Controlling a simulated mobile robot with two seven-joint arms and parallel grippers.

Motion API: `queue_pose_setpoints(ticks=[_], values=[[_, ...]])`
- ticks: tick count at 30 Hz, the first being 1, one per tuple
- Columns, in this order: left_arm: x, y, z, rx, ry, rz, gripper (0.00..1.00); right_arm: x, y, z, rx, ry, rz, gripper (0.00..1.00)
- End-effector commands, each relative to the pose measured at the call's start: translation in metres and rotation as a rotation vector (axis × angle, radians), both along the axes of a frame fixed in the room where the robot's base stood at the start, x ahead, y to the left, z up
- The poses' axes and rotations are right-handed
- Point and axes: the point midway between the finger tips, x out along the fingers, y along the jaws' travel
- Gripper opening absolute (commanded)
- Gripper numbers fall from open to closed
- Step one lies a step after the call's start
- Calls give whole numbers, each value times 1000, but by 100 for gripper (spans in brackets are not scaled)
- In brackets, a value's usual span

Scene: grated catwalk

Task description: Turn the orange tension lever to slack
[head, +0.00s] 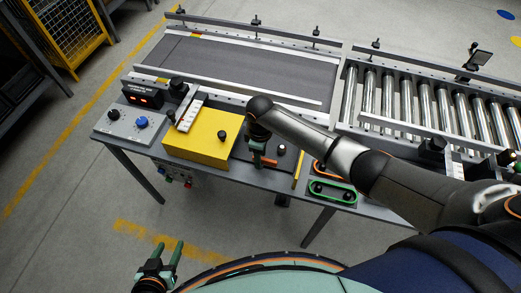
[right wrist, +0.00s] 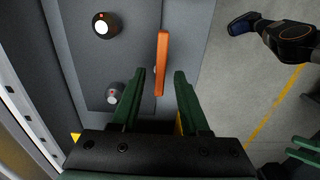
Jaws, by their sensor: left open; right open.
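The orange tension lever (right wrist: 162,62) is a slim bar on a dark grey panel (right wrist: 128,55) in the right wrist view. A small part of the lever (head: 270,161) shows in the head view beside my right gripper (head: 259,155). My right gripper, which also shows in the right wrist view (right wrist: 158,76), is open, with its green fingers on either side of the lever's near end. I see a gap on both sides, and contact cannot be told. My left gripper (head: 168,258) is open and empty over the floor, away from the table.
Two round knobs (right wrist: 106,25) (right wrist: 114,94) stand on the panel left of the lever. A yellow box (head: 202,138), a grey control box (head: 129,122) and green and orange looped pieces (head: 333,193) flank it. A belt conveyor (head: 235,68) and rollers (head: 425,100) lie behind.

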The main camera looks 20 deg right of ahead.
Motion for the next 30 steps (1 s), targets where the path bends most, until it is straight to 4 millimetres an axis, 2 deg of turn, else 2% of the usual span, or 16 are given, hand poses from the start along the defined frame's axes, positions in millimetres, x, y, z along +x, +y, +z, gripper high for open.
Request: queue_pose_setpoints(ticks=[5, 12, 18, 24, 30], values=[[0, 0, -2, 0, 0, 0, 50, 1, -1, 17, 1, -3, 0, 45], [0, 0, -2, 0, 0, 0, 50, 2, 0, 72, 1, -6, -1, 45], [0, 0, -2, 0, 0, 0, 50, 1, 0, 107, 1, -4, -1, 45], [0, 0, -2, 0, 0, 0, 50, 0, -1, 122, 0, 0, -1, 45], [0, 0, -2, 0, 0, 0, 50, 0, -1, 124, -1, 1, -2, 45]])
